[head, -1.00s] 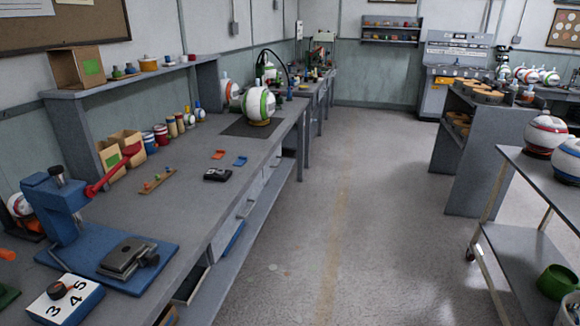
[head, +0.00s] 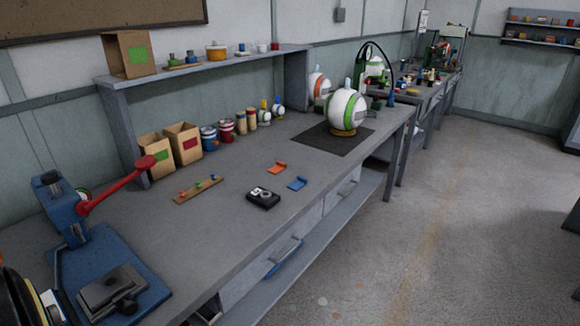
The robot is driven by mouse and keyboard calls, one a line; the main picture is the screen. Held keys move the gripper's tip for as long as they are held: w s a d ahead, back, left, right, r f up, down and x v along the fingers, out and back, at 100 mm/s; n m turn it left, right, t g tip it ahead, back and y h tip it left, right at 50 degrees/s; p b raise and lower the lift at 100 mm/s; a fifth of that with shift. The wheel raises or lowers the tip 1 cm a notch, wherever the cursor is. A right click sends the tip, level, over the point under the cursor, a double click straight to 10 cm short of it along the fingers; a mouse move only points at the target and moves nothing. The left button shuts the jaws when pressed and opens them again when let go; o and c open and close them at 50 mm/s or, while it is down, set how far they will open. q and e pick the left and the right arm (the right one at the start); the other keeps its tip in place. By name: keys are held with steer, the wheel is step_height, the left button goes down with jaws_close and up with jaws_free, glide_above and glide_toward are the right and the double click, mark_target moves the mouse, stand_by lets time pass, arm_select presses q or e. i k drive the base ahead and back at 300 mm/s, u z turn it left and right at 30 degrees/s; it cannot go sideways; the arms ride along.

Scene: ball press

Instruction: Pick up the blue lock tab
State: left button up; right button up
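The blue lock tab (head: 297,183) lies flat on the grey workbench (head: 225,225), right of the middle and near its front edge. It is small, with a raised end. An orange tab (head: 277,167) of similar shape lies just behind it to the left, apart from it. A small black device (head: 263,197) with a pale top sits to its front left. Neither of my grippers shows in the head view, and nothing touches the blue tab.
A blue press (head: 68,215) with a red lever (head: 118,182) stands at the left. A strip with coloured pegs (head: 198,190) lies behind the black device. A white-green ball (head: 346,113) rests on a dark mat (head: 320,143). Floor is clear at right.

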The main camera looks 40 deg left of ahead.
mark_target(301, 182)
steer(key=u, duration=1)
steer(key=i, duration=1.3)
steer(key=u, duration=1.15)
